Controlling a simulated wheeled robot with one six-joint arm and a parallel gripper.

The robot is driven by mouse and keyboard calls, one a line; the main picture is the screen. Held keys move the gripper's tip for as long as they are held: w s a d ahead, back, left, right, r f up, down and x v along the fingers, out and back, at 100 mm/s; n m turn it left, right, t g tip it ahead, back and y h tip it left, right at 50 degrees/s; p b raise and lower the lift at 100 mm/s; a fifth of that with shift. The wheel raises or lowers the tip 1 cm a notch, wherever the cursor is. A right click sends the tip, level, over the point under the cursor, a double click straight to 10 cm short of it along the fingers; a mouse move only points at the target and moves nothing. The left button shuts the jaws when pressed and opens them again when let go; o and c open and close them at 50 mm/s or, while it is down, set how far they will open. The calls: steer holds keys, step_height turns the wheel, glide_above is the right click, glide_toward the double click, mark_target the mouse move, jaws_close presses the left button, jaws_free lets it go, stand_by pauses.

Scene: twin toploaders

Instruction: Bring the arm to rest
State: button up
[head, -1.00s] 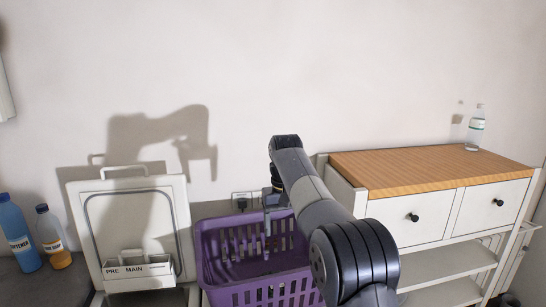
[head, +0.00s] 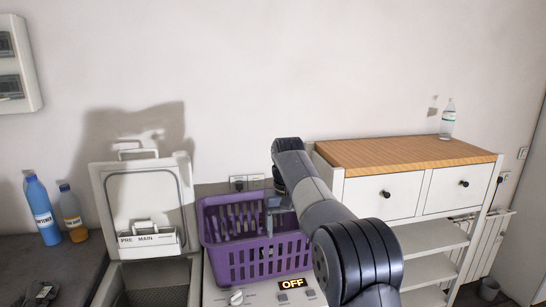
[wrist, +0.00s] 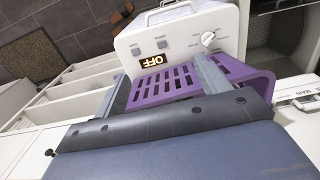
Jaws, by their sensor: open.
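My arm reaches forward from the lower right of the head view, and my gripper (head: 268,222) hangs down at its end over the purple basket (head: 262,262). In the wrist view my gripper (wrist: 160,80) has its two fingers wide apart with nothing held between them. The purple basket (wrist: 172,84) lies beyond and between the fingers there. I cannot tell whether the fingers touch the basket. The basket stands upright on top of a white washer whose display (head: 292,283) reads OFF.
A second washer at left has its lid (head: 140,200) raised and its tub open. Blue (head: 42,210) and orange (head: 72,214) bottles stand on the dark counter at far left. A white cabinet (head: 383,196) with a wooden top and a clear bottle (head: 448,119) stands at right.

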steer(key=shift+m, duration=0.8)
steer(key=shift+s+d+f, duration=0.25)
steer(key=shift+d+f, duration=0.35)
steer(key=shift+f, duration=0.05)
steer(key=shift+s+d+f, duration=0.25)
steer(key=shift+d+f, duration=0.3)
steer(key=shift+f, duration=0.05)
steer(key=shift+s+d+f, duration=0.25)
steer(key=shift+d+f, duration=0.35)
steer(key=shift+f, duration=0.05)
steer(key=shift+s+f, duration=0.1)
steer(key=shift+s, duration=0.05)
